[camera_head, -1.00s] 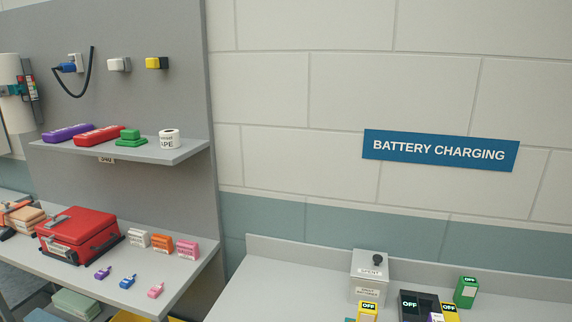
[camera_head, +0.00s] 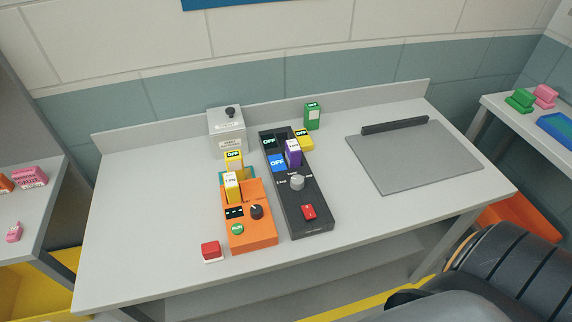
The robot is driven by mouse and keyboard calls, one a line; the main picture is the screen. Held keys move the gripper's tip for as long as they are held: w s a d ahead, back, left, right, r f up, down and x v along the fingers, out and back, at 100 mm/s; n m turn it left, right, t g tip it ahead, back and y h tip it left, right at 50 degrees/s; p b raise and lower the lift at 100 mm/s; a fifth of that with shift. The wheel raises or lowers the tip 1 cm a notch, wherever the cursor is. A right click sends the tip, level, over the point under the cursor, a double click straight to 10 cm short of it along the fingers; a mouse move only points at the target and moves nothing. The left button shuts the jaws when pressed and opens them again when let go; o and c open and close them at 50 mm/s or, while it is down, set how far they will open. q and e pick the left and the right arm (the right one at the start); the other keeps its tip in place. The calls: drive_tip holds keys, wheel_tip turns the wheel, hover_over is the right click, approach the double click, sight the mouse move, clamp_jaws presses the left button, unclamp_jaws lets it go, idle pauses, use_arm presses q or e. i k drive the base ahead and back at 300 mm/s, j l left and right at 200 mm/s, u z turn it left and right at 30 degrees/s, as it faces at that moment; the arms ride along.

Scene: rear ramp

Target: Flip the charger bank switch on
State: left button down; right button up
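The black charger bank (camera_head: 299,205) lies lengthwise on the grey bench. It has a white-pointer knob (camera_head: 297,182) and a red rocker switch (camera_head: 309,212) near its front end. I cannot tell which way the rocker is pressed. A purple battery (camera_head: 292,153) stands in it, a blue "OFF" label (camera_head: 277,163) shows beside that battery, and a dark "OFF" display (camera_head: 269,142) is at the back. Neither of my grippers is in view.
Left of the bank stands an orange unit (camera_head: 254,233) with a knob, a green button and a yellow battery. A grey box (camera_head: 226,133), a green battery (camera_head: 312,117), a red-topped block (camera_head: 211,252) and a grey mat (camera_head: 412,160) share the bench (camera_head: 140,210).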

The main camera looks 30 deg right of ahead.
sight(309, 210)
drive_tip(key=l+z, duration=0.1)
drive_tip(key=z, duration=0.6)
drive_tip(key=l+z, duration=0.1)
drive_tip(key=z, duration=0.25)
drive_tip(key=i, duration=0.05)
